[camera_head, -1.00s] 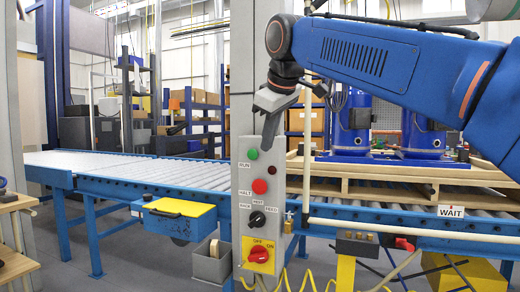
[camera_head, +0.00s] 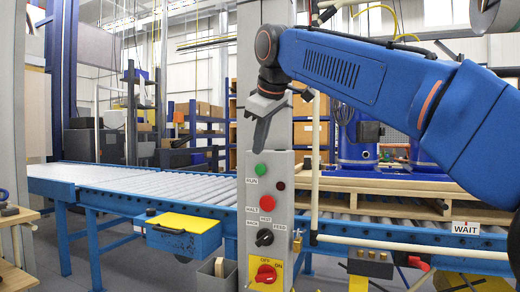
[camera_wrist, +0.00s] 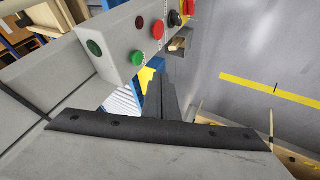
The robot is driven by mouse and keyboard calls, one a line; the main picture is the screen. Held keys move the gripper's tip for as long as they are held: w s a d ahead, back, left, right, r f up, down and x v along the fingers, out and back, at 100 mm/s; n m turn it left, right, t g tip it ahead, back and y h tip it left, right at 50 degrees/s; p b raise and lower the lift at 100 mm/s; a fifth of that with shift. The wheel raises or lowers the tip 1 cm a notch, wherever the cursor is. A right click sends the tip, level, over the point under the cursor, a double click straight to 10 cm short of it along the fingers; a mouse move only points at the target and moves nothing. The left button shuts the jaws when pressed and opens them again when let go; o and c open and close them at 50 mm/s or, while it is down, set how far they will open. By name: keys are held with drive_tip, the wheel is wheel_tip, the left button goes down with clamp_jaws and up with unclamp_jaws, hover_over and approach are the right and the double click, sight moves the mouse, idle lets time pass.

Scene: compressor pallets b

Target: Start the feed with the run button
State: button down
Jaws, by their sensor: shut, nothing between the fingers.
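The grey control panel (camera_head: 265,205) stands upright on a grey post. Its green RUN button (camera_head: 260,169) is at the upper left of its face, and a green button (camera_wrist: 137,58) shows in the wrist view. The red HALT button (camera_head: 267,202) sits below it. My gripper (camera_head: 260,147) is shut and empty, its dark fingers pointing down, just above the RUN button in the picture. A gap in depth between fingertips and panel cannot be judged. In the wrist view my fingers (camera_wrist: 160,95) are beside the panel, apart from the buttons.
A dark red lamp (camera_head: 280,186), a black selector knob (camera_head: 264,237) and a red rotary switch (camera_head: 266,273) share the panel. The roller conveyor (camera_head: 150,183) runs behind it. A wooden pallet (camera_head: 400,208) with blue compressors (camera_head: 356,135) stands at right, near a WAIT sign (camera_head: 466,228).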

sight(258, 165)
drive_tip(key=x, duration=0.3)
drive_tip(key=w+x, duration=0.1)
drive_tip(key=x, duration=0.2)
drive_tip(key=d+r+x, duration=0.1)
drive_tip(key=x, duration=0.2)
drive_tip(key=shift+w+f, duration=0.35)
drive_tip(key=shift+w, duration=0.25)
drive_tip(key=shift+w+d, duration=0.3)
drive_tip(key=shift+w, duration=0.35)
